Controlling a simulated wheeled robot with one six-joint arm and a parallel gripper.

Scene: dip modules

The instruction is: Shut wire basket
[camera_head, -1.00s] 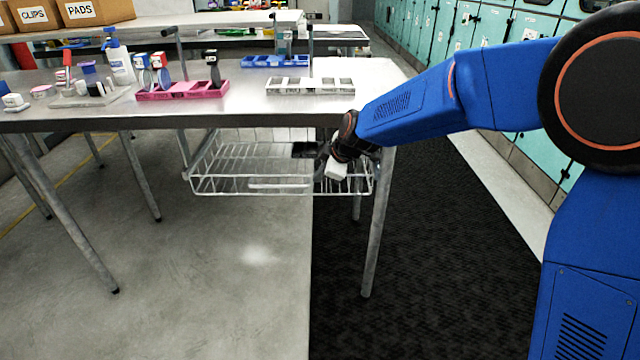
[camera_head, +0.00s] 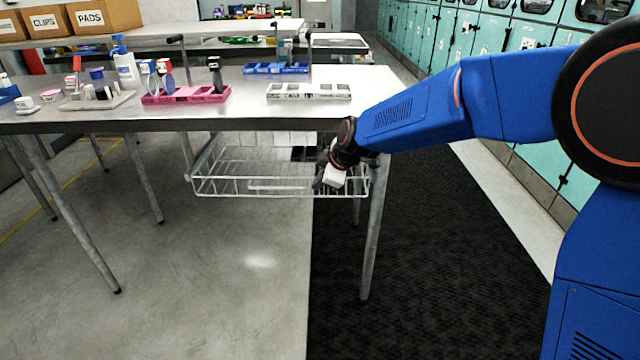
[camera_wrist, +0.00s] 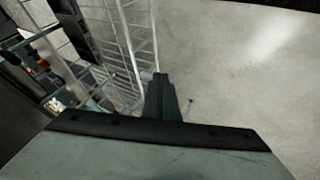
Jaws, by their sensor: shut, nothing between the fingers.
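The wire basket (camera_head: 225,172) hangs under the steel table in the head view, its front standing out below the table's front edge. A pale handle bar (camera_head: 280,188) runs along its front. My gripper (camera_head: 322,184) is at the right part of the basket's front, with its fingers pointing left and down. In the wrist view the shut, dark fingers (camera_wrist: 163,98) lie beside the basket's wire mesh (camera_wrist: 128,35). They hold nothing. Whether they touch the wire I cannot tell.
The steel table (camera_head: 200,122) stands above the basket, with a front leg (camera_head: 374,230) just right of it. A pink tray (camera_head: 190,95) and a white tray (camera_head: 308,92) sit on top. Teal lockers (camera_head: 480,60) line the right. The floor in front is clear.

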